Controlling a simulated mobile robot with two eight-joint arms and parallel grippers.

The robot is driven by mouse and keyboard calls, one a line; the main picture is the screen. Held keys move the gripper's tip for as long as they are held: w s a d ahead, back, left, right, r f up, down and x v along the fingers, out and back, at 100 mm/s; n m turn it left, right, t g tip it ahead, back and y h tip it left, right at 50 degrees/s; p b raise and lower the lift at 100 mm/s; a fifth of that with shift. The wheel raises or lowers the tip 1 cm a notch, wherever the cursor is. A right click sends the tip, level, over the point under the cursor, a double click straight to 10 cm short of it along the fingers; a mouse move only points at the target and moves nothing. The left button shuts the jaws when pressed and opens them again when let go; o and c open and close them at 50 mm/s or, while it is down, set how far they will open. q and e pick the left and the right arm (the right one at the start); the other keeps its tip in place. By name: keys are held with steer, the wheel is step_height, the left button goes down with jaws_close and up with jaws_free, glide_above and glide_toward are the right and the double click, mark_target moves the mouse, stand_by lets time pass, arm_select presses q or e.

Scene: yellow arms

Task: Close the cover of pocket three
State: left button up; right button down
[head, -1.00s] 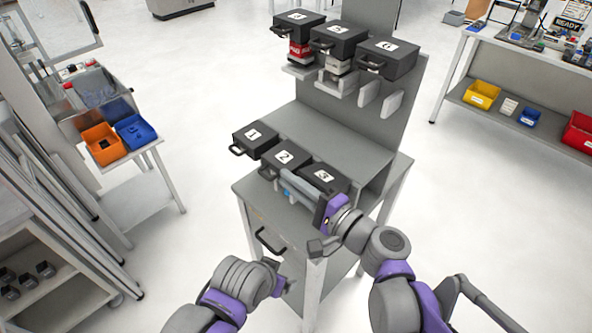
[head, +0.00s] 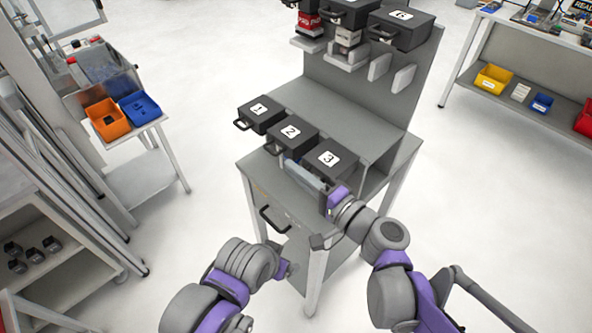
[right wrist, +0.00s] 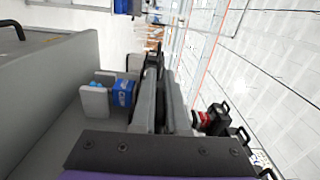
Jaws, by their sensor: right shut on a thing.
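The cover of pocket three (head: 345,168) is a black box-shaped lid with a white "3" label, at the right end of the lower row. It sits beside cover two (head: 277,139) and cover one (head: 252,122). My right gripper (head: 300,176) is at the front of cover three, its long grey fingers shut, apparently on its handle. The fingers hide the handle and pocket front. In the right wrist view the fingers (right wrist: 163,100) close beside a dark part. A blue item (right wrist: 123,93) stands between light grey plates there. My left gripper (head: 288,271) is low before the stand; its fingers are unclear.
Cover six (head: 405,30) and its neighbours are on the upper row, with a red can (head: 308,24) below one. Light grey plates (head: 403,78) project from the panel. The grey shelf (head: 330,115) behind the lower row is clear. A drawer handle (head: 270,218) is in front.

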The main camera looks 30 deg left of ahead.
steer(key=c, duration=0.9)
jaws_free()
steer(key=shift+c, duration=0.2)
steer(key=shift+d, duration=0.1)
steer(key=v, duration=1)
steer(key=shift+d, duration=0.35)
steer(key=shift+s, duration=0.1)
